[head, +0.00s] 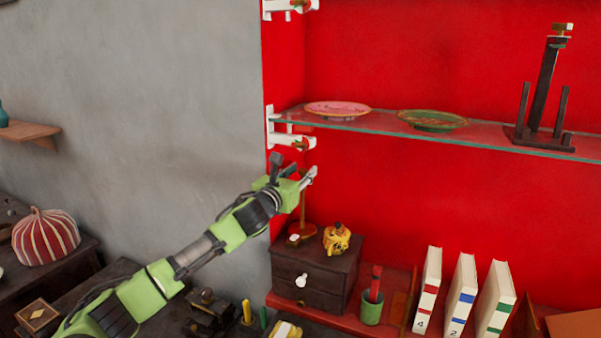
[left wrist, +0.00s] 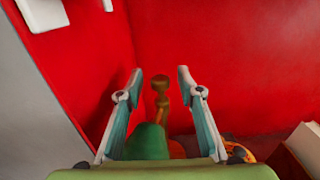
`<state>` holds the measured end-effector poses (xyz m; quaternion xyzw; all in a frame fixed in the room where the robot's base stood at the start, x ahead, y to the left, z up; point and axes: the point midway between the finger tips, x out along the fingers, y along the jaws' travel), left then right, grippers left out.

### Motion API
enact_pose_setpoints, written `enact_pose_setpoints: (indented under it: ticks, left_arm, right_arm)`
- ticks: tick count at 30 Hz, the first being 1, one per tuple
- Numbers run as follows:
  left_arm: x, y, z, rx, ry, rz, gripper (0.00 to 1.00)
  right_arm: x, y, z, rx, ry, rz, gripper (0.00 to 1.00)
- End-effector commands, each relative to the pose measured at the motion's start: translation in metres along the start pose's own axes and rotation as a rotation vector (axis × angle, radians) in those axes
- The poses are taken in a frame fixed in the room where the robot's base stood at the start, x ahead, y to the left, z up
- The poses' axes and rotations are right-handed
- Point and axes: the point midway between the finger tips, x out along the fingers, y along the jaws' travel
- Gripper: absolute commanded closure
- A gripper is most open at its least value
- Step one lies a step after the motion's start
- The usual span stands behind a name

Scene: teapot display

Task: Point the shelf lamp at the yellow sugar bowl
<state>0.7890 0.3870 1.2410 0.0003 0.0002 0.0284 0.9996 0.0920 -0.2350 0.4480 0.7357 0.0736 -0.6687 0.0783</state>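The shelf lamp shows in the head view as a thin brass stem (head: 303,212) rising from a small dark drawer chest; my gripper covers its upper part. In the left wrist view a brass knob and stem (left wrist: 161,92) and a rounded green part (left wrist: 147,142), perhaps its shade, lie between my fingers. The yellow sugar bowl (head: 337,238) with dark marks stands on the chest, right of the stem. A yellow-orange patch (left wrist: 246,147) at lower right in the wrist view may be it. My left gripper (head: 294,166) is open, its fingers apart around the lamp's upper part. My right gripper is not in view.
The drawer chest (head: 315,267) stands on a red shelf with a green cup (head: 371,308) and several white binders (head: 462,295) to the right. A glass shelf (head: 385,128) with plates runs just above my gripper, with a white bracket (head: 285,135) close by.

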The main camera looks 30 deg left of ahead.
Motion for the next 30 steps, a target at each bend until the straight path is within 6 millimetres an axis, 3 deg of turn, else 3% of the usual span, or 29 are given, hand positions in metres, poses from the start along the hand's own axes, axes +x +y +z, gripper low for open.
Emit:
enact_pose_setpoints:
  ticks: [1,4,17,30]
  left_arm:
    - [-0.0001,0.0001,0.0001,0.000,0.000,0.000,0.74]
    - [-0.0002,0.0001,0.0002,0.000,0.000,0.000,1.00]
    - [-0.0002,-0.0020,0.0004,-0.002,-0.001,0.045,1.00]
    - [0.0013,-0.0085,0.0025,-0.004,0.000,0.373,1.00]
  right_arm:
    - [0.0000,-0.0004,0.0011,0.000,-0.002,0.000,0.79]
    - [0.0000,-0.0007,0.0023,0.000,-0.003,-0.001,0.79]
    - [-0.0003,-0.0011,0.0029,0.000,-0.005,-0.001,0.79]
    - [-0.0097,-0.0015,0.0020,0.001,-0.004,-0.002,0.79]
